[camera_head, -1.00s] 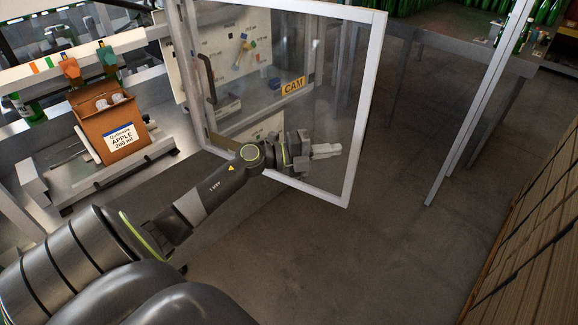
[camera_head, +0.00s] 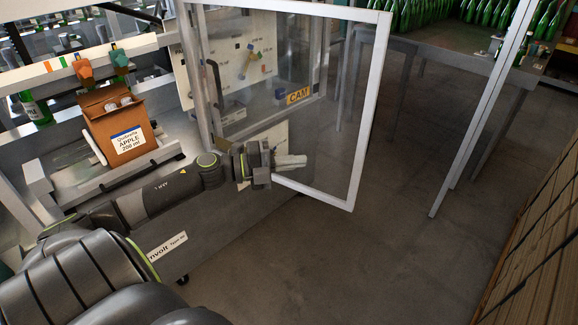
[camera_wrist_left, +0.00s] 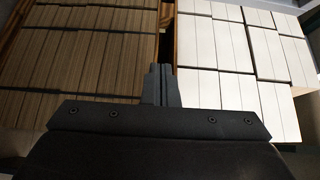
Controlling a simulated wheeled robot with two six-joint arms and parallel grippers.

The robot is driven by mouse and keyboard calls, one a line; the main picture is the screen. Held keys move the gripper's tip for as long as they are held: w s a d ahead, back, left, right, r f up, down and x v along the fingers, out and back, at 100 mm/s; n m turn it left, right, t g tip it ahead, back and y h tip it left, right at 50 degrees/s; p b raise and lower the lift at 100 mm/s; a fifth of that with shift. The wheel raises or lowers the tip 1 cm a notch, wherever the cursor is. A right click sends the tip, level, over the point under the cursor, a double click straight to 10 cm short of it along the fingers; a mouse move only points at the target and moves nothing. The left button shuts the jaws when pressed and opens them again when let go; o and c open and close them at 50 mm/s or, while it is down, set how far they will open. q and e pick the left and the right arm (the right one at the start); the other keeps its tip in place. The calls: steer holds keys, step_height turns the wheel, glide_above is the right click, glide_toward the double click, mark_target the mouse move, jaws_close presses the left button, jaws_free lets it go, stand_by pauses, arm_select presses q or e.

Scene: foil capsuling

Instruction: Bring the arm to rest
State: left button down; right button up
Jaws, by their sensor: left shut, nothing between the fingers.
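My left arm comes in from the lower left in the head view. Its gripper (camera_head: 291,162) is shut and empty, in front of the lower part of the open glass door (camera_head: 357,130), pointing right. In the left wrist view the two fingers (camera_wrist_left: 160,84) are together with nothing between them. My right gripper is not in view.
A brown carton labelled apple (camera_head: 122,125) stands on the machine at left. Green bottles (camera_head: 440,14) stand on a table behind. Stacked cartons (camera_wrist_left: 75,55) fill the wrist view. The floor (camera_head: 400,220) at centre right is clear.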

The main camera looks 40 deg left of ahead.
arm_select(q)
steer(key=shift+s+a, duration=0.35)
steer(key=shift+s, duration=0.15)
steer(key=s+a+f+n+t+y, duration=0.1)
steer(key=a+f+n+y, duration=0.55)
steer(key=f, duration=0.55)
steer(key=s+a+f+n+t+y, duration=0.1)
steer(key=a+f+n+y, duration=0.55)
steer(key=f, duration=0.55)
steer(key=s+a+f+n+g, duration=0.1)
steer(key=s+f+n+g, duration=0.3)
steer(key=f, duration=0.7)
steer(key=s+d+f+n+g+y, duration=0.1)
steer(key=s+d+f+n+g, duration=0.25)
steer(key=s+f, duration=0.55)
steer(key=s+d+f+n+g+y, duration=0.1)
steer(key=s+d+f+n+g, duration=0.2)
steer(key=s+f, duration=0.6)
steer(key=s+d+f+n+g+h, duration=0.1)
steer(key=s+d+f+g, duration=0.1)
steer(key=s+d+f, duration=0.2)
steer(key=s+d+f+n+g+h, duration=0.1)
steer(key=s+d+f, duration=0.4)
steer(key=s+d, duration=0.5)
steer(key=s+n+g, duration=0.1)
steer(key=s, duration=0.2)
steer(key=shift+s+d, duration=0.15)
steer(key=shift+d, duration=0.25)
